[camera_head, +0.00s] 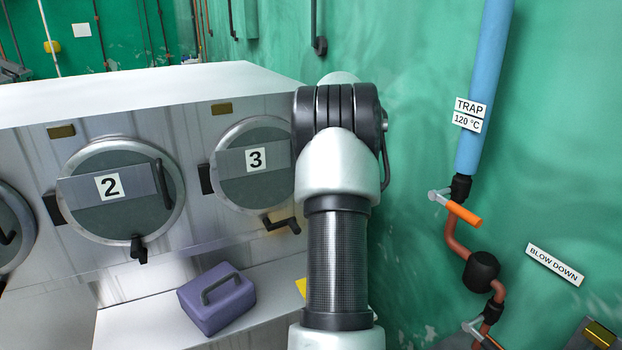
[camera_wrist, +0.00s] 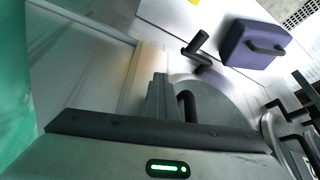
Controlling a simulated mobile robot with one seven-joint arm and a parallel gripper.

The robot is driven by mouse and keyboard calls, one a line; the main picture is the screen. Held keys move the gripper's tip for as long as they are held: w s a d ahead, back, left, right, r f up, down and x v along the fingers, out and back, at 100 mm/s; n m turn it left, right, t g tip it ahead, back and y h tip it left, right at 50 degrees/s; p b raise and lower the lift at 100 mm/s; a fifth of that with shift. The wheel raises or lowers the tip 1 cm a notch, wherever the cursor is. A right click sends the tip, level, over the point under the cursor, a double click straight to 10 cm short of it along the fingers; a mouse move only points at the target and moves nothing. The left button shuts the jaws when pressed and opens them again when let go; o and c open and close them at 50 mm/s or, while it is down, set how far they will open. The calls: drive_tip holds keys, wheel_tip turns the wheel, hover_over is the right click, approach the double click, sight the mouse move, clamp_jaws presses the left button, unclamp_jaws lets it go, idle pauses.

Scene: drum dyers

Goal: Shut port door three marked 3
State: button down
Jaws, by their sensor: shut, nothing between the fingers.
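Port door three (camera_head: 252,178) is a round grey door in a metal ring with a plate marked 3, right of door 2. It looks flush or nearly flush with its ring; I cannot tell whether it is fully closed. A black hinge block is at its left. A black latch handle (camera_head: 281,224) below it points sideways. My arm hides the door's right edge and my gripper in the head view. In the wrist view, my gripper (camera_wrist: 160,98) is shut and empty, in front of the door (camera_wrist: 222,108), close beside its black bar handle (camera_wrist: 188,106). Contact is unclear.
Door 2 (camera_head: 125,212) stands left, its latch (camera_head: 139,250) pointing down. A purple case (camera_head: 217,298) sits on the ledge (camera_head: 140,325) below. A blue pipe (camera_head: 485,90) and a valve with an orange lever (camera_head: 464,214) run along the green wall at right.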

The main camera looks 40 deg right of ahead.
drive_tip(key=v, duration=1.7)
drive_tip(key=shift+r+p, duration=0.2)
drive_tip(key=shift+p, duration=0.15)
drive_tip(key=shift+s, duration=0.1)
